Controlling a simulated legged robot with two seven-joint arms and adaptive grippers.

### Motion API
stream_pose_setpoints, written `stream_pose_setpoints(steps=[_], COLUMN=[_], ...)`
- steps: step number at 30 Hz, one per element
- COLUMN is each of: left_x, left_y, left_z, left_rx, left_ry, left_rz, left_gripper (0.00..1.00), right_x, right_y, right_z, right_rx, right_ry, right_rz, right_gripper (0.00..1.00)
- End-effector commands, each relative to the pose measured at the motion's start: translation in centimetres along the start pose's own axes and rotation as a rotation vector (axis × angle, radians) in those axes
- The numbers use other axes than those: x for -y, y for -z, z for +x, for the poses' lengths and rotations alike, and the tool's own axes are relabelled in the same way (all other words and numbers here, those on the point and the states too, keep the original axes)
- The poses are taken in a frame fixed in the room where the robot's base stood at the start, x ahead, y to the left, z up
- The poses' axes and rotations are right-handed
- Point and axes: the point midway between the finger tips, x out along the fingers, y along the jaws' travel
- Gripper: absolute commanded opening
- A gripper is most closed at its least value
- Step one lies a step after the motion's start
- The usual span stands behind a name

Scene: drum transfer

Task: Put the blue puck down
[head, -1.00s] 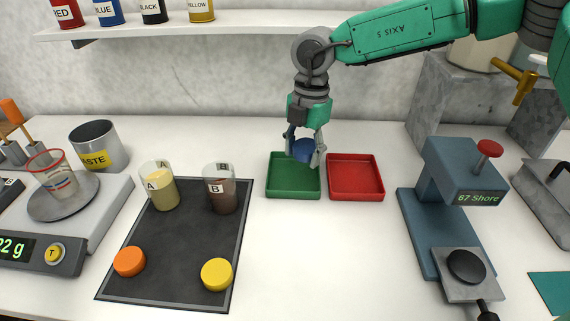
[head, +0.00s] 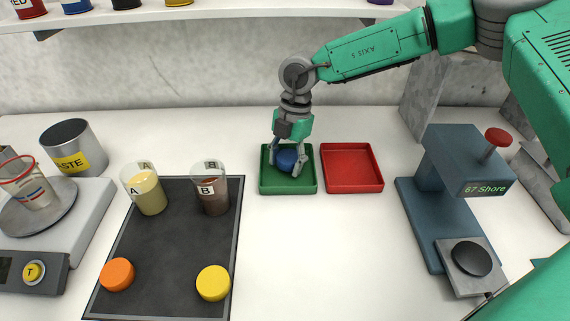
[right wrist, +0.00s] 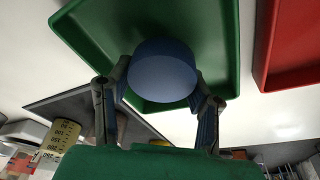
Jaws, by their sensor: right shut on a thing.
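The blue puck (head: 288,160) is between the fingers of my right gripper (head: 287,166), which is shut on it. The puck is over the green tray (head: 268,187); I cannot tell whether it touches the tray floor. In the right wrist view the puck (right wrist: 163,75) sits between both fingertips (right wrist: 163,92), with the green tray (right wrist: 95,35) behind it. My left gripper is not in view.
A red tray (head: 352,188) stands just right of the green one. A dark mat (head: 170,240) holds cups A (head: 148,193) and B (head: 212,190), an orange puck (head: 117,274) and a yellow puck (head: 213,283). A hardness tester (head: 460,165) stands right. The front middle is clear.

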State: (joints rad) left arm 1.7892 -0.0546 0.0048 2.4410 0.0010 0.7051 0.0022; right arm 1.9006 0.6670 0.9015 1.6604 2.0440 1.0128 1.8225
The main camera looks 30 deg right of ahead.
Motion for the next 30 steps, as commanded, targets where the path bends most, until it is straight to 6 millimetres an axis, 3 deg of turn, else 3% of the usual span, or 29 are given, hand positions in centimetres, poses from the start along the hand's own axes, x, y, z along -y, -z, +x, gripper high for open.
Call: stream_pose_setpoints(steps=[2,24,25,26,30], left_x=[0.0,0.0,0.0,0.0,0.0], left_y=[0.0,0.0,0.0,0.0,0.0], left_z=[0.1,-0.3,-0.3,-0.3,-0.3], left_rx=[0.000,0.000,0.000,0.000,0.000], left_ry=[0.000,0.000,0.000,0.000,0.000], left_rz=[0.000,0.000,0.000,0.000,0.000], left_gripper=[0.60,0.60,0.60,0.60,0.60], right_x=[0.0,0.0,0.1,0.1,0.1], right_y=[-0.1,-0.6,-0.6,-0.6,-0.7], right_z=[0.9,2.5,2.6,2.6,2.7], right_rx=[0.000,-0.001,-0.001,-0.001,-0.001], right_ry=[0.000,0.004,0.005,0.006,0.009], right_rz=[0.000,0.000,0.000,0.000,0.000], right_gripper=[0.16,0.16,0.52,0.62,0.66])
